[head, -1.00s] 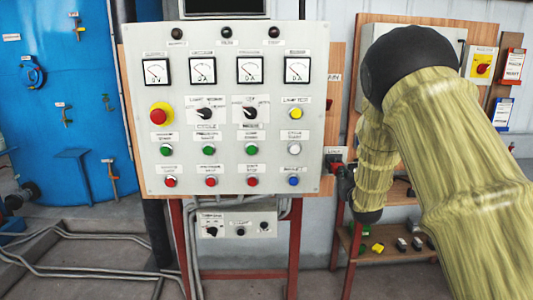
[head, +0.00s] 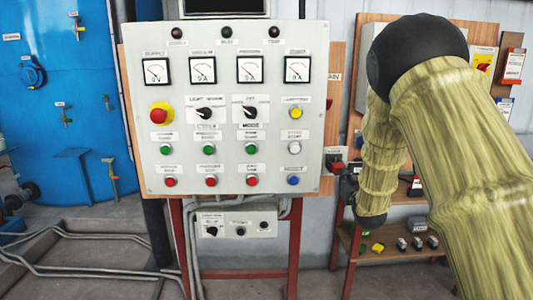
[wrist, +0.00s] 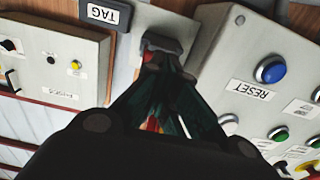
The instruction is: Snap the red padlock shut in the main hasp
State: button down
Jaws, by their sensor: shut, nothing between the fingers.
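A small red piece, apparently the red padlock (wrist: 150,58), shows at my fingertips in the wrist view, mostly hidden behind them. Beside it is a dark grey block (wrist: 168,44) on a pale plate, which may be the hasp. In the head view, a small red patch (head: 336,168) shows at the right edge of the control panel, just left of my gripper (head: 345,183). My gripper, also in the wrist view (wrist: 163,68), is shut with nothing held and its tips are close to the red piece. Whether the shackle is closed cannot be seen.
The control panel (head: 225,187) with gauges, switches and buttons stands left of my gripper; its blue RESET button (wrist: 270,69) is close in the wrist view. A low shelf (head: 400,256) holds small items.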

jog(key=shift+s, duration=2.15)
jog(key=s+f+g, duration=0.3)
jog(key=s+f, duration=0.4)
jog(key=f, duration=0.5)
jog(key=s+f+m+g+h, duration=0.1)
jog(key=s+f+g, duration=0.2)
jog(key=s+f, duration=0.65)
jog(key=s+f+g, duration=0.3)
jog(key=s+f, duration=0.3)
jog(key=f, duration=0.7)
jog(key=s+a+f+g, duration=0.1)
jog(key=s+f+g, duration=0.2)
jog(key=s, duration=0.9)
jog(key=s+a+f+g+p, duration=0.1)
jog(key=s+f, duration=0.5)
jog(key=s, duration=0.7)
jog(key=s+a+f+g+p, duration=0.1)
jog(key=s+f+g, duration=0.3)
jog(key=s, duration=0.8)
jog(key=shift+s+a+f+g+y, duration=0.35)
jog(key=shift+a+g, duration=0.15)
jog(key=shift+a, duration=0.15)
